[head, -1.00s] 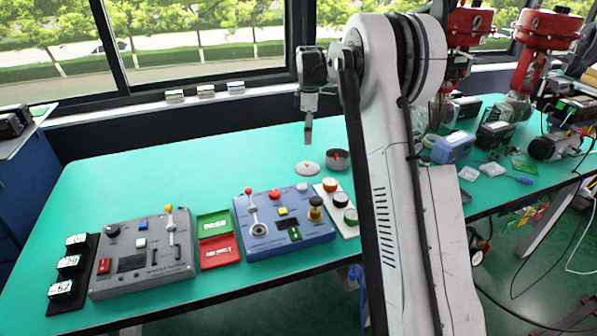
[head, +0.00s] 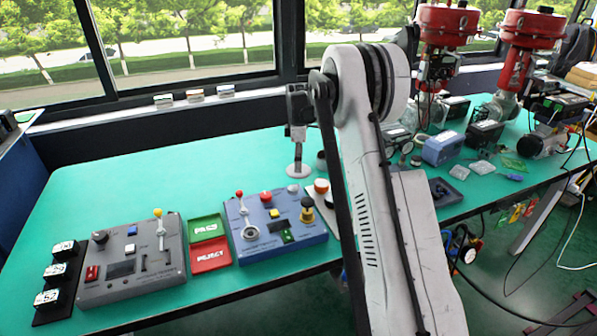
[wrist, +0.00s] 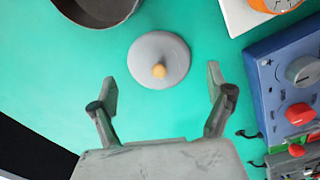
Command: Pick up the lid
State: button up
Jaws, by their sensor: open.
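The lid (wrist: 150,50) is a round grey disc with a small orange knob (wrist: 159,71), lying flat on the green table. It also shows in the head view (head: 297,170), directly below my gripper. My gripper (wrist: 161,84) is open and empty, with its two fingers spread wide to the left and right of the lid's near side.
A dark round container (wrist: 97,8) stands beyond the lid to the left in the wrist view. A blue control box (head: 275,222) with knobs and a lever stands close by on the near side. Grey control box (head: 132,262) is farther left. The back left table is clear.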

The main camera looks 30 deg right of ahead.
notch_tip(320, 180, down, 3)
jog(key=shift+w+f, duration=0.1)
jog(key=c, duration=1.4)
